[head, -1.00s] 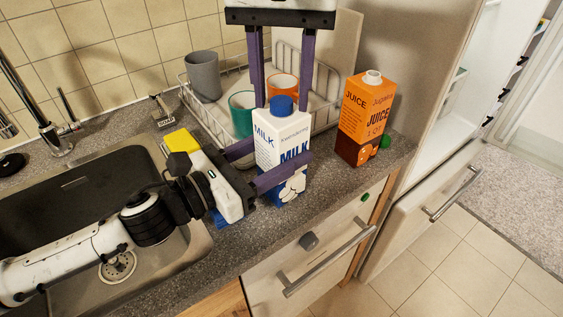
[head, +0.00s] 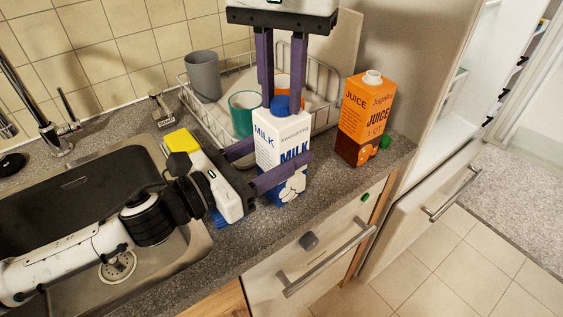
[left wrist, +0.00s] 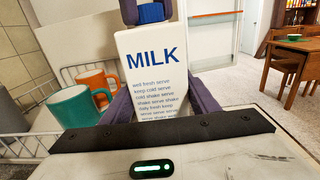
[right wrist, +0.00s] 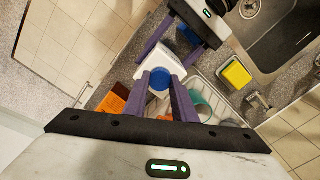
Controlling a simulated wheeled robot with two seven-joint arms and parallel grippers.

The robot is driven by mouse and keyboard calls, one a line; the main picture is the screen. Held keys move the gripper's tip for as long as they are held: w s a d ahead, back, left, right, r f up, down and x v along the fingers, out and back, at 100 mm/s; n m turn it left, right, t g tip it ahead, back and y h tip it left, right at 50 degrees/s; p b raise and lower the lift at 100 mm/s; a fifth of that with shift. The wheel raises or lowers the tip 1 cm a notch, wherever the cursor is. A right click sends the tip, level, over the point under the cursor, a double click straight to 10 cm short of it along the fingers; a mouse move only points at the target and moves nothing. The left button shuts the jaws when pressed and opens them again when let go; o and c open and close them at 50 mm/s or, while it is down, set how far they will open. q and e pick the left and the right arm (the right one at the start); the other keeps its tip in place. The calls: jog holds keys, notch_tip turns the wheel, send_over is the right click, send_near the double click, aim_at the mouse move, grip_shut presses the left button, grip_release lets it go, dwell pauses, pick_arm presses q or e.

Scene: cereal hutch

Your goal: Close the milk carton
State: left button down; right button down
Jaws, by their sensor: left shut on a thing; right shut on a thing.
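The milk carton (head: 281,150) stands upright on the counter, white with blue print, with a blue cap (head: 282,104) on its top. My left gripper (head: 283,172) is shut on the carton's body from the left; its fingers flank the carton in the left wrist view (left wrist: 154,90). My right gripper (head: 283,104) points down from above and is shut on the blue cap. In the right wrist view the cap (right wrist: 159,80) sits between the two purple fingers, over the white carton top. The carton's lower left side is partly hidden by my left fingers.
An orange juice carton (head: 366,118) stands to the right of the milk. Behind are a dish rack (head: 186,88) with a grey cup (head: 203,76), a teal mug (head: 243,113) and an orange mug (left wrist: 97,81). The sink (head: 60,205) is at left; the counter's front edge is close.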

jog(key=m, duration=1.4)
jog(key=shift+m, duration=0.4)
jog(key=m, duration=1.2)
jog(key=shift+f+m, duration=0.1)
jog(key=shift+m, duration=0.3)
jog(key=m, duration=0.8)
jog(key=shift+m, duration=0.3)
jog(key=m, duration=0.5)
jog(key=c, duration=1.5)
grip_release()
